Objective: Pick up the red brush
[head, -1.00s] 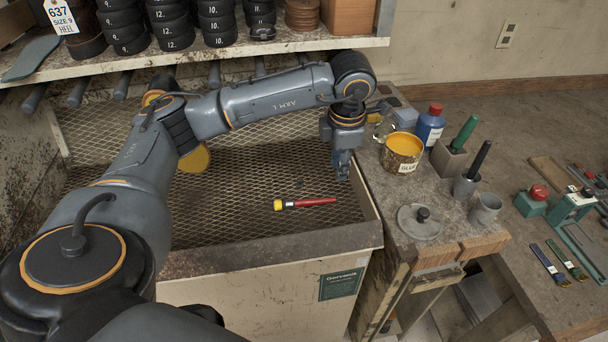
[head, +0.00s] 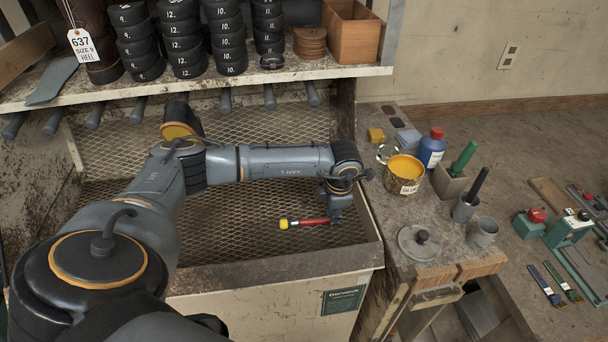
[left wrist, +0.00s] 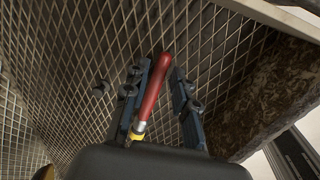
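The red brush (head: 312,221), with a red handle and a yellow end, lies on the mesh of the bench tray (head: 240,237). My left gripper (head: 335,218) points down at the right end of its handle. In the left wrist view the gripper (left wrist: 161,78) has its two blue fingers apart, with the brush handle (left wrist: 153,85) between them, closer to the left finger. A gap shows between the handle and the right finger. My right gripper is not in view.
The tray's front rim (head: 275,262) and the worktop (head: 376,214) on the right stand close to the gripper. A glue can (head: 403,178), a lid (head: 419,243) and a blue bottle (head: 431,150) are on the worktop. A shelf (head: 200,83) of black heels runs above the tray.

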